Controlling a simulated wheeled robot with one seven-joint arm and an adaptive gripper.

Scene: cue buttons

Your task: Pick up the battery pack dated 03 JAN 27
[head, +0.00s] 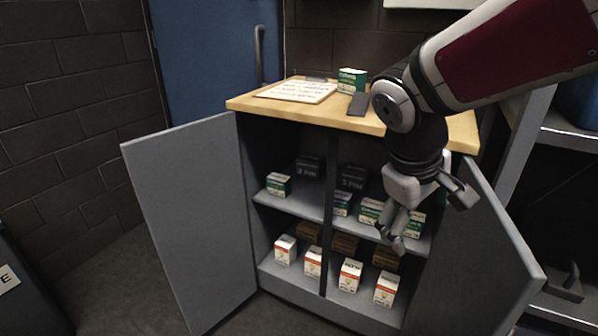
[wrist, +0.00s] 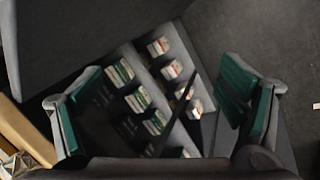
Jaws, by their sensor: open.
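Several small boxed packs stand inside an open grey cabinet (head: 188,215). On the middle shelf (head: 300,205) are green-and-white boxes, such as the left one (head: 278,184) and one near my gripper (head: 370,210), with dark boxes (head: 310,166) behind. On the bottom shelf are white-and-red boxes, such as one (head: 349,275) and another (head: 386,289), with brown boxes behind. No date is legible, so I cannot tell which is 03 JAN 27. My gripper (head: 428,222) is open and empty in front of the cabinet's right side. The wrist view shows green-and-white boxes (wrist: 120,73) between its fingers.
A wooden top (head: 250,101) carries a clipboard with paper (head: 297,91), a green-and-white box (head: 351,80) and a dark flat item (head: 358,104). Both cabinet doors stand open; the right door (head: 475,260) is close to my gripper. A dark divider (head: 330,210) splits the shelves.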

